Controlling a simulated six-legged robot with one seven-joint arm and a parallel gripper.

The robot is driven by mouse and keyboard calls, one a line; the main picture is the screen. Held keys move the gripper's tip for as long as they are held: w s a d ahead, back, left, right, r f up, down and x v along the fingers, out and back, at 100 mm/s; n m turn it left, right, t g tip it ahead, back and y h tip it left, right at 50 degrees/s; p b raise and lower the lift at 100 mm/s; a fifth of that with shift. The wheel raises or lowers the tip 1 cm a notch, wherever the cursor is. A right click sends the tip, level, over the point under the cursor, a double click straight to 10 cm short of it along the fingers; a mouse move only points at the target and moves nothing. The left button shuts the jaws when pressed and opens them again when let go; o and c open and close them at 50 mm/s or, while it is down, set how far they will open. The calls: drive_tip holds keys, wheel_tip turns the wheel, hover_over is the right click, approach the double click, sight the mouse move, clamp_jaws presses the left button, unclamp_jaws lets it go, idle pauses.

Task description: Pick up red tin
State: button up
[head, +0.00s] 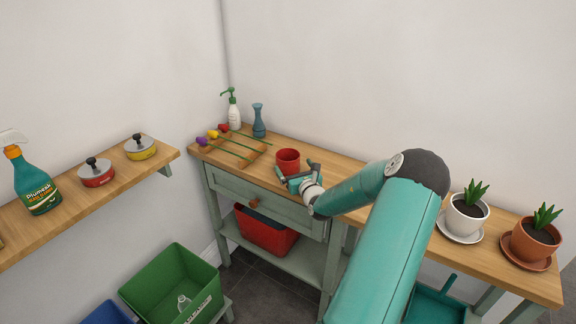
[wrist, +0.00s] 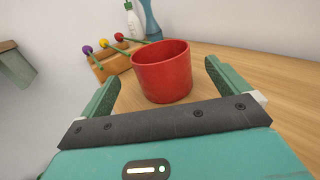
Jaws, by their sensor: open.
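The red tin (head: 288,161) stands upright on the wooden worktop of the green table. It looks like an open-topped red cup, and it also shows large in the wrist view (wrist: 163,74). My gripper (head: 297,172) is at the tin's near side in the head view. In the wrist view my gripper (wrist: 160,88) is open, with one finger to the left of the tin and one to the right. The tin's lower part lies between the fingers, with gaps visible on both sides. I cannot tell how deep it sits between them.
Behind the tin are a wooden rack (head: 232,148) with colored-knobbed sticks, a white pump bottle (head: 234,115) and a blue vase (head: 259,122). Two potted plants (head: 467,214) (head: 534,238) stand at the right. A wall shelf (head: 120,187) holds a spray bottle (head: 35,185) and two lidded pots.

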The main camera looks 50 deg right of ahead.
sight(284, 151)
drive_tip(key=x, duration=0.7)
drive_tip(key=c, duration=1)
